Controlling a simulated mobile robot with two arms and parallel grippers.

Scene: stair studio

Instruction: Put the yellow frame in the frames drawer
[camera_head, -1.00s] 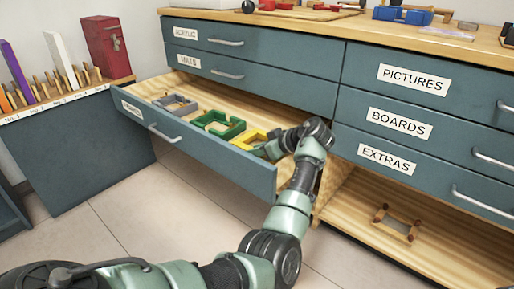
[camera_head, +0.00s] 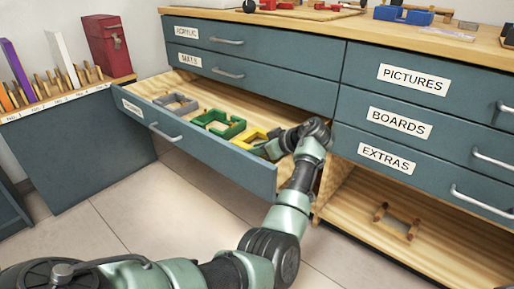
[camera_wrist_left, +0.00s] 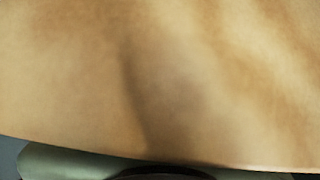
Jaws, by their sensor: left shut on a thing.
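The open frames drawer (camera_head: 200,158) is pulled out at the lower left of the cabinet. A grey frame (camera_head: 177,103) and a green frame (camera_head: 219,124) lie in it. The yellow frame (camera_head: 246,141) is at the drawer's right part, partly hidden by my arm and the drawer front. My left gripper (camera_head: 270,150) reaches into the drawer at the yellow frame and is shut on it; the fingertips are mostly hidden. Whether the frame rests on the drawer floor cannot be told. My right gripper is not in view.
Closed drawers labelled PICTURES (camera_head: 414,79), BOARDS (camera_head: 399,123) and EXTRAS (camera_head: 387,158) are to the right. An open shelf below holds a small wooden piece (camera_head: 397,222). A side bench at left carries a red box (camera_head: 105,45). The cabinet top holds several objects.

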